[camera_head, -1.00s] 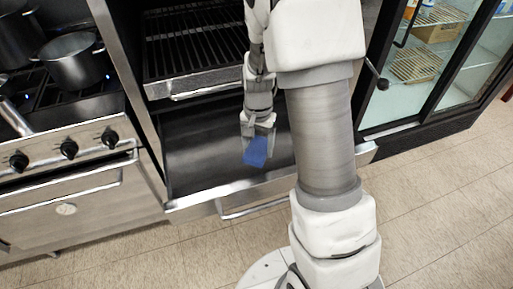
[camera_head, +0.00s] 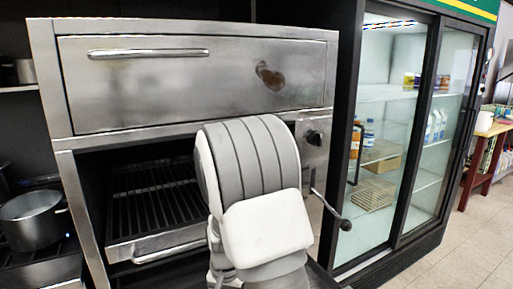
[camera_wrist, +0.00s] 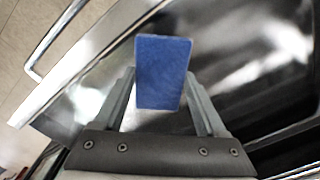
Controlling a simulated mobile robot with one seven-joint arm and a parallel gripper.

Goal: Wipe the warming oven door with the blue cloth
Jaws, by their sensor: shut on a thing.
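The warming oven door (camera_head: 120,85) is a wide steel panel at the top of the oven in the head view, closed, with a bar handle at its upper left. A dark brown stain (camera_head: 270,76) marks its right part, and a fainter smudge shows near its middle. In the wrist view, my gripper (camera_wrist: 161,92) is shut on the blue cloth (camera_wrist: 163,65), which looks like a flat rectangular pad. Shiny, blurred steel lies beyond the cloth; I cannot tell if the cloth touches it. In the head view my arm hides the gripper and the cloth.
Below the door is an open broiler bay with a black rack (camera_head: 155,200) and a knob (camera_head: 314,137) at its right. A lever with a round black end (camera_head: 345,225) sticks out there. A pot (camera_head: 33,218) stands at the left, and a glass-door fridge (camera_head: 400,130) at the right.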

